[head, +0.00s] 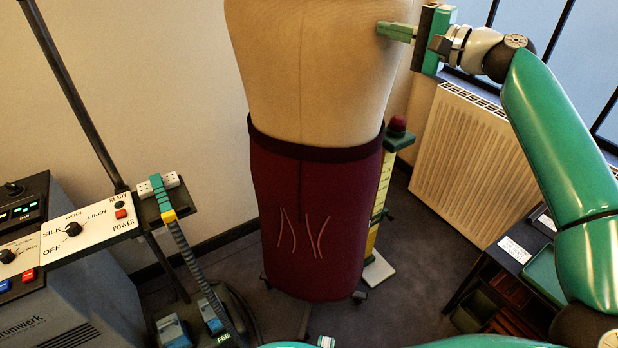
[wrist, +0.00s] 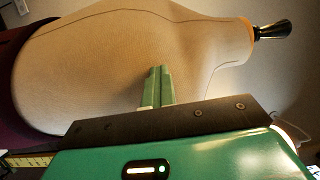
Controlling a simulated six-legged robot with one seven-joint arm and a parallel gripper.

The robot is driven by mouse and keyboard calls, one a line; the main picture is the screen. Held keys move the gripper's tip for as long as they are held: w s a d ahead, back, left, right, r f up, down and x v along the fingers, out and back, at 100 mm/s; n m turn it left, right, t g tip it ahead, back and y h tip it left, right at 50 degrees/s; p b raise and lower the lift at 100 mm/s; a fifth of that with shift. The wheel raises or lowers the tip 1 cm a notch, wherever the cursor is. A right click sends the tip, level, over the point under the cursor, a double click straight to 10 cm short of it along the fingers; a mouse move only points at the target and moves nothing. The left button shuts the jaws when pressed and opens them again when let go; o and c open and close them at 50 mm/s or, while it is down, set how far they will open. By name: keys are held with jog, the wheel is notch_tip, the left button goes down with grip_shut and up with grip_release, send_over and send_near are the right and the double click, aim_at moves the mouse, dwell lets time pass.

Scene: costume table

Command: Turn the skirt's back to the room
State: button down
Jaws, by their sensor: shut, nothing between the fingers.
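The dark red skirt (head: 318,195) hangs on the beige dress form (head: 310,70) in the head view. Its dark waistband (head: 318,150) circles the form's waist, and pink curved lines mark the side facing me. My gripper (head: 384,30) is shut and empty at the upper right side of the form, well above the waistband. In the wrist view the shut green fingers (wrist: 157,88) point at the beige form (wrist: 110,65). I cannot tell whether they touch it. A sliver of the dark red skirt (wrist: 12,110) shows at the left edge there.
A yellow measuring post (head: 380,195) with a red knob stands right behind the skirt. A radiator (head: 450,165) is at the right wall. A steamer console (head: 70,240) with a hose (head: 190,260) stands at left. A dark shelf with trays (head: 510,280) is at lower right.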

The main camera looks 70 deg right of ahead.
jog(key=shift+w+f, duration=0.15)
jog(key=shift+w, duration=0.4)
jog(key=s+d, duration=0.1)
jog(key=d, duration=0.1)
jog(key=s+d, duration=0.1)
jog(key=shift+s+d, duration=0.1)
jog(key=shift+d, duration=0.3)
jog(key=shift+s+d, duration=0.4)
jog(key=shift+s, duration=0.05)
jog(key=s+d, duration=0.2)
jog(key=d, duration=0.7)
jog(key=shift+d, duration=0.3)
jog(key=shift+d+r, duration=0.1)
jog(key=shift+r, duration=0.1)
